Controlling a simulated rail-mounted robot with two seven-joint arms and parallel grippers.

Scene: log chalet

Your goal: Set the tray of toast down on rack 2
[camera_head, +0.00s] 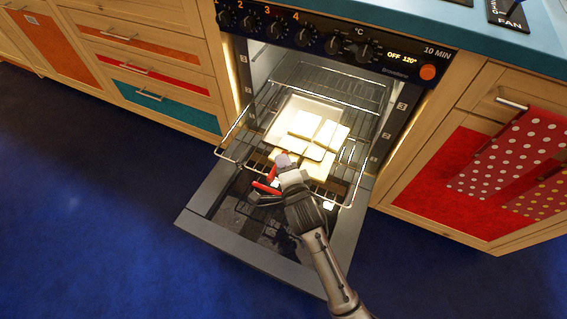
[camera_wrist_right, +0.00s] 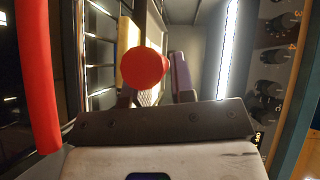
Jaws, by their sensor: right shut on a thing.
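The pale tray (camera_head: 270,132) holds several pale slices of toast (camera_head: 304,124) and is at the front of the open oven, over a wire rack (camera_head: 232,150) that is pulled out. I cannot tell whether it touches the rack. My right gripper (camera_head: 283,162) is at the tray's near edge, shut on it, and hides part of that edge. In the right wrist view, a red round end (camera_wrist_right: 146,68) is in front of the gripper, with a pale yellow edge behind it. My left gripper is not in view.
The oven door (camera_head: 205,228) is folded down below the rack. Another wire rack (camera_head: 335,85) is deeper inside. Wooden drawers (camera_head: 150,65) stand left, and a cabinet with a red dotted towel (camera_head: 505,155) stands right. The blue floor is clear at left.

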